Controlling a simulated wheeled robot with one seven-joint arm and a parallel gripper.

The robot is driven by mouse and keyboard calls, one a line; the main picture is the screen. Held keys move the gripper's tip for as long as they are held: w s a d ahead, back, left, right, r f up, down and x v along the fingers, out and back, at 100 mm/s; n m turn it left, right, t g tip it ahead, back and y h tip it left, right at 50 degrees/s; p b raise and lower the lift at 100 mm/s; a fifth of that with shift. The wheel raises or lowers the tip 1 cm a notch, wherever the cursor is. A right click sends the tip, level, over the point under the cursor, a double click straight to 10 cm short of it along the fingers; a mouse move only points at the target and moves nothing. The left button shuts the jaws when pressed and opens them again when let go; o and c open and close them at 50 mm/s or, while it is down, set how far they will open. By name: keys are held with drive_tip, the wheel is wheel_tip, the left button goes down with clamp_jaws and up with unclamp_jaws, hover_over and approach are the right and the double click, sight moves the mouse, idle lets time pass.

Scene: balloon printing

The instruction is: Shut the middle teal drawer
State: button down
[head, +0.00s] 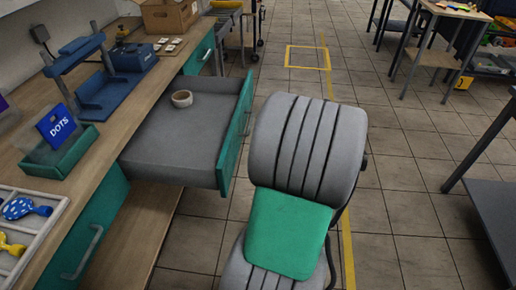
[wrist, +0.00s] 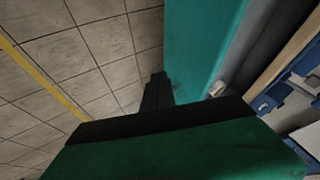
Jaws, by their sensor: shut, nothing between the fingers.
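The middle teal drawer (head: 232,140) stands pulled out from the workbench in the head view, with its grey inside open to view. A roll of tape (head: 181,98) lies in it. In the wrist view the teal drawer front (wrist: 196,45) runs down from the top, right of centre. My gripper (wrist: 158,85) is shut and empty, its dark fingers close beside the teal panel. I cannot tell whether they touch it. In the head view my gripper is hidden.
A closed teal drawer (head: 92,228) is nearer, and another teal front (head: 199,55) farther along the bench. The bench top holds a blue press (head: 95,85), a DOTS box (head: 57,127) and a balloon tray (head: 32,205). A dark table (head: 490,215) stands right; tiled floor lies between.

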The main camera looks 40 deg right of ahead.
sight(235, 153)
drive_tip(key=w+f, duration=0.1)
drive_tip(key=w, duration=0.1)
drive_tip(key=w+a+f, duration=0.1)
drive_tip(key=w+f, duration=0.1)
drive_tip(key=w+a+f, duration=0.1)
drive_tip(key=w, duration=0.1)
drive_tip(key=shift+w+a+f, duration=0.25)
drive_tip(key=shift+w+f, duration=0.1)
